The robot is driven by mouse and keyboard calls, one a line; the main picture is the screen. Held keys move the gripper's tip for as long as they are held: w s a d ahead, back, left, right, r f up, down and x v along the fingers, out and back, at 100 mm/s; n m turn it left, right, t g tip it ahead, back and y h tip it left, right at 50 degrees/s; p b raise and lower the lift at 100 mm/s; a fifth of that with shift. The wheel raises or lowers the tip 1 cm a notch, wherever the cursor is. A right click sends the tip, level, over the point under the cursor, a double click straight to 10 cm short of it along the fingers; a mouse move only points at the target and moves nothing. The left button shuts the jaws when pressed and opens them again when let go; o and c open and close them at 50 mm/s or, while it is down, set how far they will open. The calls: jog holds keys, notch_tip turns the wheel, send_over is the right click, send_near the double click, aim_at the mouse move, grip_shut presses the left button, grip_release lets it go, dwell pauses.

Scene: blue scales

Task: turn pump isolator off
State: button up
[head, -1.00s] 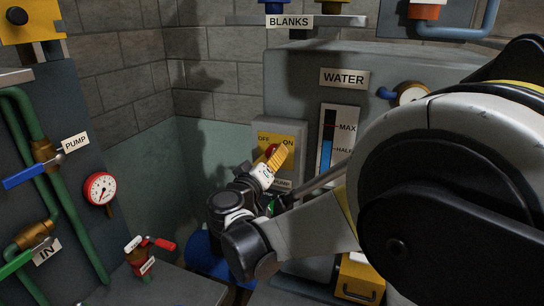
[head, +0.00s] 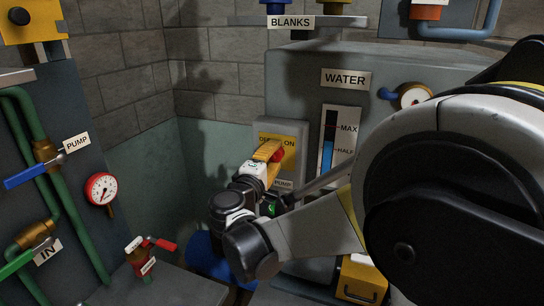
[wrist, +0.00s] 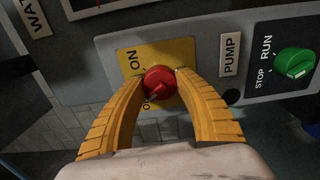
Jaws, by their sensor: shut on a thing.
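The pump isolator is a red rotary knob (head: 278,155) on a yellow plate (head: 291,142) marked OFF and ON, fixed to a grey box. In the wrist view the red knob (wrist: 160,82) sits between my gripper's two yellow fingertips (wrist: 162,75), which are shut on it from both sides. The knob's raised ridge slants toward the OFF side, whose label is partly hidden by the left finger. ON is clear of the ridge. In the head view my gripper (head: 267,150) covers part of the plate and the OFF word.
A green RUN/STOP knob (wrist: 296,62) is beside the PUMP label (wrist: 230,55). The water gauge (head: 335,145) stands right of the isolator box. A valve with a red handle (head: 160,243) and blue lever (head: 25,176) are at the left. My arm fills the right side.

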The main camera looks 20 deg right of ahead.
jog(key=shift+n, duration=0.9)
jog(key=o, duration=1.2)
jog(key=v, duration=1.2)
jog(key=shift+d, duration=0.1)
